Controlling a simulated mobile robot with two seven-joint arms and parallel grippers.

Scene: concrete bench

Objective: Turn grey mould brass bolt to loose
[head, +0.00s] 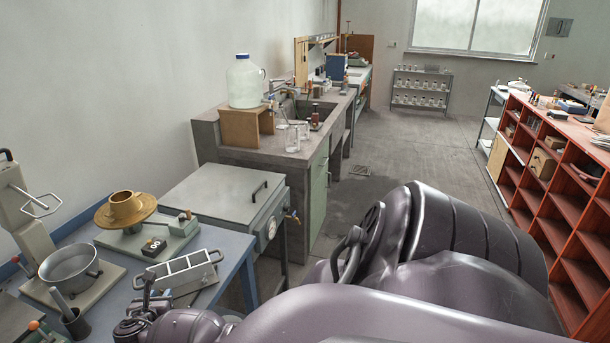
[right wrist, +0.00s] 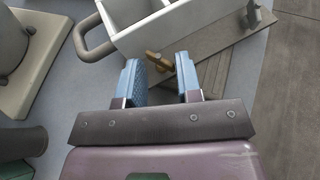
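The brass bolt (right wrist: 160,63) sticks out of the mould's near side. My right gripper (head: 146,302) is at the mould's near side. Its two blue-padded fingers (right wrist: 158,72) are open, with the bolt showing between their tips, partly hidden by the left finger. I cannot tell whether they touch it. My left gripper is out of view.
A grey pan (head: 70,268) on a stand and a dark cup (head: 75,322) are left of the mould. A brass-coloured round dish (head: 126,208) on a base stands behind it. A grey lidded box (head: 225,196) is beyond the bench's right edge.

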